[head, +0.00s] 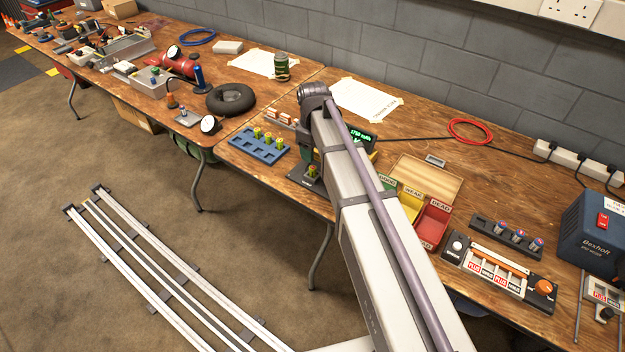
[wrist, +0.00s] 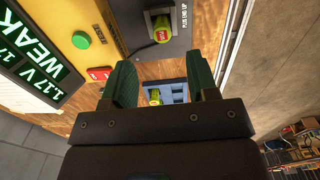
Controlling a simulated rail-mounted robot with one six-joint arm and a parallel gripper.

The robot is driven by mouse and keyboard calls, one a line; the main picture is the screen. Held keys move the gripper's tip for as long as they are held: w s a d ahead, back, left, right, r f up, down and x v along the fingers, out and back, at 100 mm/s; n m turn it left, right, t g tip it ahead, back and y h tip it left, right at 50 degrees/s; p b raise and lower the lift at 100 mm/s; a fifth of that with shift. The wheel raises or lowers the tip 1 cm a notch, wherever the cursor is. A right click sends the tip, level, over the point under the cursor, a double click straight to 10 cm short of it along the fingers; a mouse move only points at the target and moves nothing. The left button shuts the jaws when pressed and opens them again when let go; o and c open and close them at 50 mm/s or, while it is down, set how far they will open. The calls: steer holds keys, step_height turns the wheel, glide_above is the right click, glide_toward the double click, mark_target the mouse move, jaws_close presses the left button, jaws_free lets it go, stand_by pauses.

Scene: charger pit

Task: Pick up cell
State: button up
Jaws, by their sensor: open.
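A yellow-green cell (wrist: 162,28) with a red end stands in the dark socket of a tester in the wrist view; it also shows in the head view (head: 313,170). My gripper (wrist: 163,72) is open, with its two dark green fingers apart and nothing held. The socketed cell lies ahead of the fingertips, apart from them. Another cell (wrist: 155,96) shows farther off between the fingers, in a blue tray (wrist: 180,90). In the head view several cells (head: 268,137) stand in that blue tray (head: 245,150). My arm hides most of the gripper and tester there.
The tester's display (wrist: 35,62) reads WEAK and 1.17 V, near a green button (wrist: 81,40). Bins marked GOOD, WEAK and DEAD (head: 432,222) stand right of my arm. A black holder (head: 508,238) with several cells lies farther right. Papers (head: 365,100) lie behind.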

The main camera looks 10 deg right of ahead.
mark_target(313, 167)
step_height(313, 167, down, 8)
steer(key=b, duration=0.6)
steer(key=shift+a, duration=0.1)
steer(key=shift+r, duration=0.2)
steer(key=shift+s, duration=0.1)
steer(key=shift+c, duration=0.4)
jaws_close()
